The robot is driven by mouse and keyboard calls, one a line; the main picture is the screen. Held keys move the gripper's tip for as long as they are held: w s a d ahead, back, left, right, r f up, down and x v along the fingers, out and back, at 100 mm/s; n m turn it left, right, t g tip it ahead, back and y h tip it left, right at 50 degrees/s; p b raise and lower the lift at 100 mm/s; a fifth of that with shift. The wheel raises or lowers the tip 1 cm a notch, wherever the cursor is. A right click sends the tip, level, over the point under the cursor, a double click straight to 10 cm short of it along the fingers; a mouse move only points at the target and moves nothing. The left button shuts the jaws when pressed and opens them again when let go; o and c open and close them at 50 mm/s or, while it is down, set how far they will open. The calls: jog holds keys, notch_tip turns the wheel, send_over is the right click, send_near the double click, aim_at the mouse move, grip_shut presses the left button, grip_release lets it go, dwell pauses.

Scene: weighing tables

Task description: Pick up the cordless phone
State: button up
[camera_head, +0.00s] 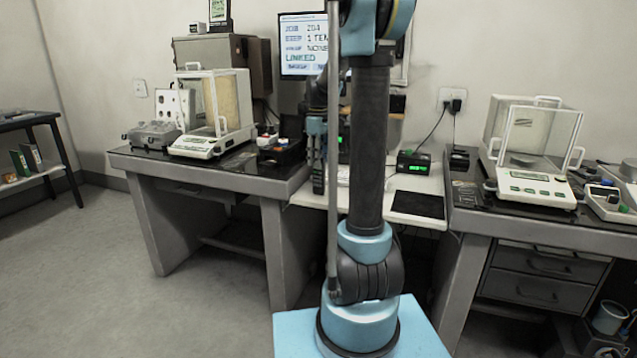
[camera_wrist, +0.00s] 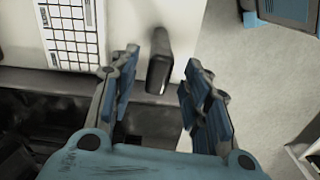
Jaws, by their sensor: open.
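A dark upright object, which looks like the cordless phone (camera_wrist: 158,74), shows between the fingers in the wrist view. In the head view the dark slim phone (camera_head: 319,181) stands at the front edge of the white middle desk, just below my gripper (camera_head: 316,133). My gripper (camera_wrist: 163,62) is open, with one blue-padded finger on each side of the phone and a visible gap to each. The phone's lower part is hard to make out in the wrist view.
A white gridded item (camera_wrist: 72,32) lies left of the phone. Balances stand on the left table (camera_head: 204,145) and the right table (camera_head: 535,190). A green-lit display (camera_head: 413,163) and a black pad (camera_head: 418,204) are on the middle desk. My arm hides part of that desk.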

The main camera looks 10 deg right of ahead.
aim_at(319, 170)
jog(key=shift+w+d+f, duration=0.1)
jog(key=shift+f, duration=1.3)
jog(key=shift+d+f, duration=0.1)
jog(key=shift+f, duration=1.3)
grip_shut()
